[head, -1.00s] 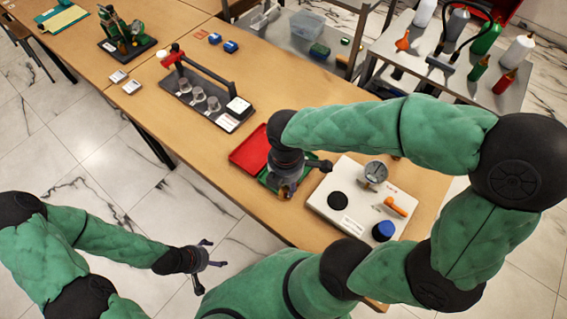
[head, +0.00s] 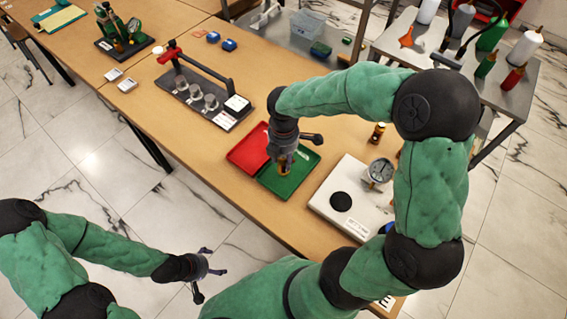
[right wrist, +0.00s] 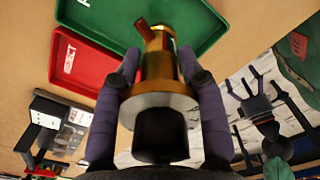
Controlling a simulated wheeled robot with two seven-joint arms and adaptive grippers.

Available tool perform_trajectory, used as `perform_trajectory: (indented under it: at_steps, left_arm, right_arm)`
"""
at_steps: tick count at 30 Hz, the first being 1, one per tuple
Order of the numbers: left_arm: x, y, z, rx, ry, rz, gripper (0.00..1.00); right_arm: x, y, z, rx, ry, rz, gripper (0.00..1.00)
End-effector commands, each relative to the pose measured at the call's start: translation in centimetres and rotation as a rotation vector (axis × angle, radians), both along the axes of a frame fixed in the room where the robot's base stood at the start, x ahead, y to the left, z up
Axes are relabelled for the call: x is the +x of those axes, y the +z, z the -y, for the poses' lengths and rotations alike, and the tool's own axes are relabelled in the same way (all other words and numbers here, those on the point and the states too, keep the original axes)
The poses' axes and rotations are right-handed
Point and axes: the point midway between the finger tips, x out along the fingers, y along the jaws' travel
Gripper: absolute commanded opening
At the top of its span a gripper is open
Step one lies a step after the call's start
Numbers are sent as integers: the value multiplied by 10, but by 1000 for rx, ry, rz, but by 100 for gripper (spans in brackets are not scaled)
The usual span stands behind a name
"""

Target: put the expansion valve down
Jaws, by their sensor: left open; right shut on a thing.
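My right gripper (head: 284,156) is shut on the brass expansion valve (head: 283,169), over the green tray (head: 305,172). The right wrist view shows the brass valve (right wrist: 158,58) between the two fingers (right wrist: 158,88), with a wide disc and a dark round part nearest the camera. The green tray's rim (right wrist: 205,42) lies beyond it. I cannot tell whether the valve touches the tray. My left gripper (head: 207,271) is open and empty, off the table's near edge, over the floor.
The red tray (head: 245,148) adjoins the green one. A white rig (head: 330,185) with a dial gauge (head: 380,170) stands to the right. A small brass and dark item (head: 378,131) stands behind it. A dark rack with clear cups (head: 195,92) is at the left.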

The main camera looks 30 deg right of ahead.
Motion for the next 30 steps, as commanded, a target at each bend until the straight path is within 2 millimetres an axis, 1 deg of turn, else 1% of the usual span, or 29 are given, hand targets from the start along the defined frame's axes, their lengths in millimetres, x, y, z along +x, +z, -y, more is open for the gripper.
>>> perform_trajectory:
  at_steps: [1, 3, 5, 13, 17, 18, 20, 21, 30]
  left_arm:
    - [0, -6, 0, 0, 0, 0, 84]
    - [0, -10, 0, 0, 0, 0, 84]
    - [0, -12, 0, 0, 0, 0, 84]
    - [0, -11, 0, 0, 0, 0, 84]
    - [0, -13, 0, 0, 0, 0, 84]
    - [0, -12, 0, 0, 0, 0, 84]
    - [0, -12, 0, 0, 0, 0, 84]
    - [0, -12, 0, 0, 0, 0, 84]
    - [0, -12, 0, 0, 0, 0, 84]
  right_arm:
    - [-2, -12, -1, 0, 0, -4, 0]
    - [-2, -22, -1, 0, 1, -4, 0]
    - [-2, -28, -1, 0, 1, -3, 0]
    - [-1, -27, -1, 0, 1, -1, 0]
    - [-1, -31, -1, 0, 1, -2, 0]
    - [-2, -31, -1, 0, 1, -2, 46]
    - [-2, -31, -1, 0, 1, -2, 63]
    - [-2, -31, -1, 0, 1, -2, 65]
    - [-2, -30, -1, 0, 1, -2, 65]
